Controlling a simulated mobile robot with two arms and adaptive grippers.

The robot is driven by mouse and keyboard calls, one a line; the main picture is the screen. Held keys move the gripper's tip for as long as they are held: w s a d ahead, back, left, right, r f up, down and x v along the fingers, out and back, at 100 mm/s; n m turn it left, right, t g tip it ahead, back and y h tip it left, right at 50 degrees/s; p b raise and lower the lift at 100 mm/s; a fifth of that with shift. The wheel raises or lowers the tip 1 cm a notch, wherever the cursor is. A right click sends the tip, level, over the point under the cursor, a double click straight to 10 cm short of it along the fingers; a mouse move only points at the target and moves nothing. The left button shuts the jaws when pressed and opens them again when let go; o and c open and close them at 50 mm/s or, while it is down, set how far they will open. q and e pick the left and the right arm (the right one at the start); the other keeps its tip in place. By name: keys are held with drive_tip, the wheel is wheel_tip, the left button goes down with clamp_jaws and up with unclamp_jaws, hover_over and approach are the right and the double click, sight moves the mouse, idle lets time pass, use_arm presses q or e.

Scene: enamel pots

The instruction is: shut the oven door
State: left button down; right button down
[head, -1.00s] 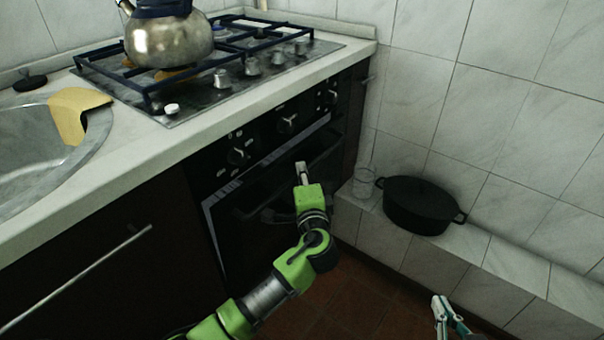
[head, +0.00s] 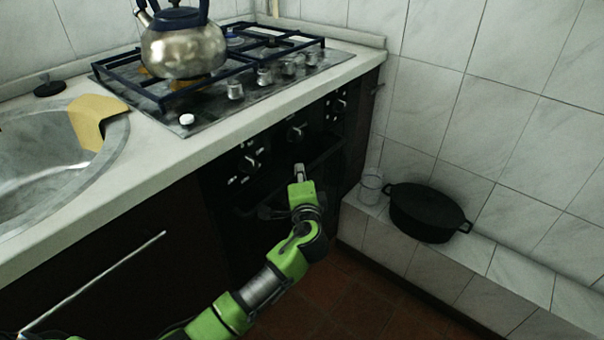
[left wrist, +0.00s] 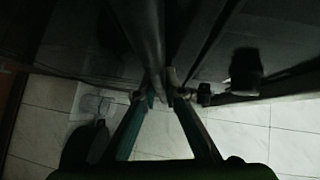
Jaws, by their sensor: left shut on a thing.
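The black oven door (head: 240,245) is under the hob, below a panel with knobs. Its top edge looks flush or nearly flush with the panel; I cannot tell whether a thin gap is left. My left gripper (head: 299,171) is at the top of the door, shut on the dark door handle (head: 326,154). In the left wrist view, the two fingers (left wrist: 162,97) close around the handle bar (left wrist: 148,40). The arm hides part of the door's right side. My right gripper is out of view.
A steel kettle (head: 184,45) stands on the hob (head: 215,108). A sink (head: 40,150) is at the left. A black pot (head: 428,214) and a clear glass (head: 370,187) stand on the tiled ledge (head: 480,252) at right. The red-brown floor (head: 345,300) before the ledge is clear.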

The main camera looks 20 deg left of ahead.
use_arm(q)
drive_tip(key=shift+a+r, duration=0.15)
drive_tip(key=shift+a, duration=0.2)
drive_tip(key=c, duration=2.2)
unclamp_jaws()
drive_tip(key=shift+o, duration=0.6)
drive_tip(key=shift+w+a, duration=0.1)
drive_tip(key=v, duration=1.2)
